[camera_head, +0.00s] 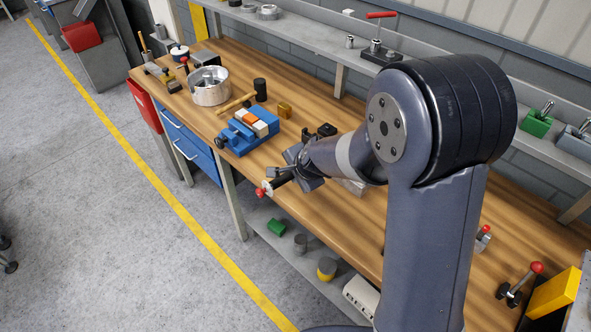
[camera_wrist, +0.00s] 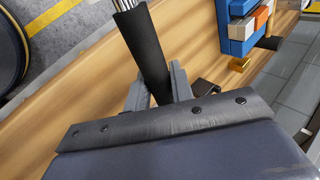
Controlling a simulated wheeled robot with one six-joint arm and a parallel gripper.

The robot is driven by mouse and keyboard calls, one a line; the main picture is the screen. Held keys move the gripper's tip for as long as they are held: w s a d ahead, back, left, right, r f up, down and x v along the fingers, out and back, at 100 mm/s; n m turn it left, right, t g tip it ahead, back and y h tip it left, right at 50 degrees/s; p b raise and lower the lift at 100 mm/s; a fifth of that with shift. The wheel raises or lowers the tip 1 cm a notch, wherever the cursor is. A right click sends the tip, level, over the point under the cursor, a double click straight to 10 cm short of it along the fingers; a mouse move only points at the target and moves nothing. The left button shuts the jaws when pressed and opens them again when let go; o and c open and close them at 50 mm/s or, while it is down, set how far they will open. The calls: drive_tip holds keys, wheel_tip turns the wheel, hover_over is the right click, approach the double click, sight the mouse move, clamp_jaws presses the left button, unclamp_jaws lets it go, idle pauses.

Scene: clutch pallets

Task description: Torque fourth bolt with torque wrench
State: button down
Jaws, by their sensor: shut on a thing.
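My gripper (camera_head: 297,172) is above the front part of the wooden bench, with its fingers (camera_wrist: 160,90) shut on the black handle of the torque wrench (camera_wrist: 148,50). In the wrist view the handle leads up to a bright metal shaft, cut off by the top edge. In the head view the dark wrench (camera_head: 283,180) points down-left past the bench's front edge. A red tip shows by its outer end; I cannot tell whether it belongs to the wrench. The wrench appears clear of the bench. I cannot make out the bolts; my arm hides part of the bench.
A blue fixture (camera_head: 248,132) with orange and white blocks stands left of my gripper, also in the wrist view (camera_wrist: 235,28). Beyond are a mallet (camera_head: 236,103), a black cylinder (camera_head: 260,89) and a round metal housing (camera_head: 210,94). A shelf (camera_head: 310,35) runs along the back.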

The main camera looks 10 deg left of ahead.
drive_tip(key=shift+w+a+r+m+p, duration=0.2)
drive_tip(key=shift+w+a+m+p, duration=0.25)
drive_tip(key=shift+p, duration=0.8)
drive_tip(key=shift+s+d+f+n+b, duration=0.1)
drive_tip(key=shift+s+d+n+b, duration=0.4)
drive_tip(key=shift+b, duration=1.85)
drive_tip(key=shift+s+d+n+y+b, duration=0.4)
drive_tip(key=shift+d+n+b, duration=0.2)
drive_tip(key=shift+b, duration=1.1)
drive_tip(key=shift+s+d+n+g+b, duration=0.35)
drive_tip(key=shift+d+g+b, duration=0.05)
drive_tip(key=shift+b, duration=0.85)
drive_tip(key=shift+s+d+b, duration=0.1)
drive_tip(key=shift+d+b, duration=0.05)
drive_tip(key=shift+b, duration=0.2)
drive_tip(key=shift+s+d+n+y+b, duration=0.4)
drive_tip(key=shift+d+n+b, duration=0.15)
drive_tip(key=shift+b, duration=0.35)
drive_tip(key=shift+f+g, duration=0.1)
drive_tip(key=shift+g, duration=0.2)
